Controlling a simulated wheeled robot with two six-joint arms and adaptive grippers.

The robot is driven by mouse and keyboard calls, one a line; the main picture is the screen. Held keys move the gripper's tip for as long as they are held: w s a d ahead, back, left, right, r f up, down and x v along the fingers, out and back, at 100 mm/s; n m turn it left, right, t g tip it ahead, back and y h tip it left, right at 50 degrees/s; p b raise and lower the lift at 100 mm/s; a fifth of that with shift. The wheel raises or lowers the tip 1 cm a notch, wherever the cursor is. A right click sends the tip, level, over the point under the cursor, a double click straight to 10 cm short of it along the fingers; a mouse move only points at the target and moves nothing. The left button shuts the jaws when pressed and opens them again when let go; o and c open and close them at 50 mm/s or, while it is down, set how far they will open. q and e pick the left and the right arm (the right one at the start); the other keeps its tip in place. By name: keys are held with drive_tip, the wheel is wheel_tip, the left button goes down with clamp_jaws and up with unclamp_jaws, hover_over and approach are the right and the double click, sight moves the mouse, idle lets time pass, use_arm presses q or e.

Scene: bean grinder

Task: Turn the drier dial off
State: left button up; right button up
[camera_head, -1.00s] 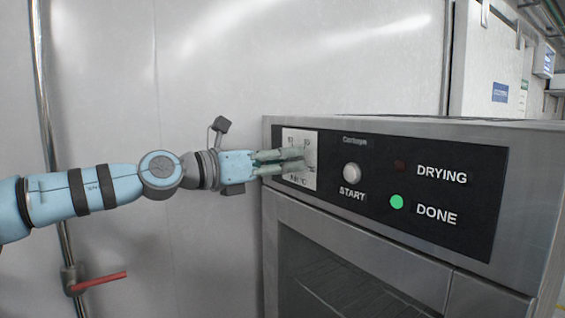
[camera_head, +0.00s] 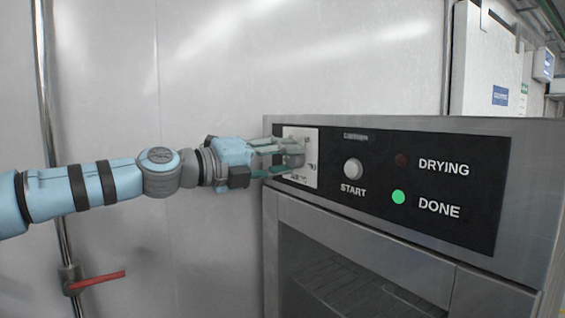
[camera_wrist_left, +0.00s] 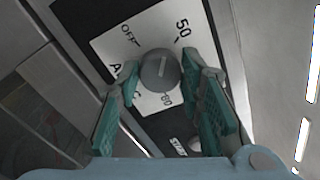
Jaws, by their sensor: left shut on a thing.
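The drier dial (camera_wrist_left: 161,68) is a round grey knob with a pale pointer line, on a white plate (camera_wrist_left: 112,45) marked OFF, 50 and other figures. Which mark the line points at is hard to tell. My left gripper (camera_head: 288,156) reaches the dial from the left in the head view. Its two green fingers, also in the left wrist view (camera_wrist_left: 160,85), are shut on the dial, one on each side. In the head view the fingers hide most of the dial. My right gripper is not in view.
The black panel also holds a START button (camera_head: 353,169), a dark DRYING lamp (camera_head: 402,160) and a lit green DONE lamp (camera_head: 398,197). The drier door (camera_head: 350,275) is below. A pipe with a red handle (camera_head: 97,281) runs along the wall at left.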

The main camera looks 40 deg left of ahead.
use_arm(q)
drive_tip(key=n+b, duration=0.1)
drive_tip(key=n, duration=0.4)
drive_tip(key=shift+f+n, duration=0.1)
drive_tip(key=shift+n, duration=0.2)
drive_tip(key=shift+n+b, duration=0.7)
drive_tip(key=shift+n, duration=1.6)
drive_tip(key=o, duration=1.2)
drive_tip(key=shift+c, duration=0.2)
